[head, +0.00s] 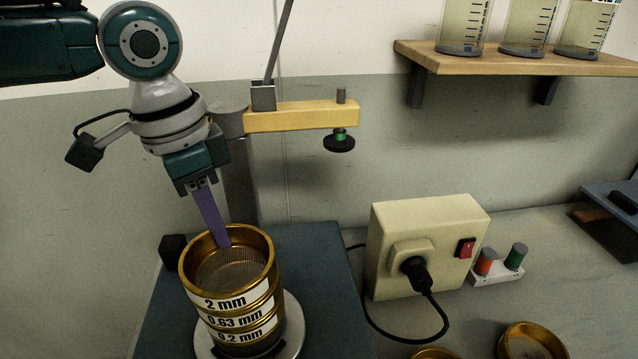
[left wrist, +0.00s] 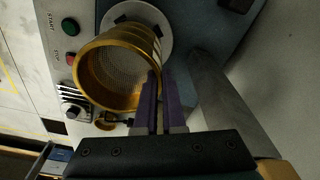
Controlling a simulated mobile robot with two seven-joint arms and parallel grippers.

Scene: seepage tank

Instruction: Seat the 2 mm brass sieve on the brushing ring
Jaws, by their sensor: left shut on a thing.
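The 2 mm brass sieve (head: 268,268) is at the top of a stack in the head view, mesh facing up. Under it are the 0.63 mm sieve (head: 272,308) and the 0.2 mm sieve (head: 275,325); I see no clear gap between them. My left gripper (head: 222,243) comes from above, its purple fingers shut on the far wall of the 2 mm sieve. The left wrist view shows the fingers (left wrist: 160,95) at the rim of that sieve (left wrist: 85,75). A brass ring (head: 532,342) is cut off at the lower right; I cannot tell whether it is the brushing ring. My right gripper is out of view.
The stack stands on a pale round plate (head: 293,335) on a dark blue base (head: 320,270). A yellow clamp arm (head: 300,115) with a black knob extends from a grey post beside my left arm. A beige box (head: 425,225) with plug and cable stands right.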

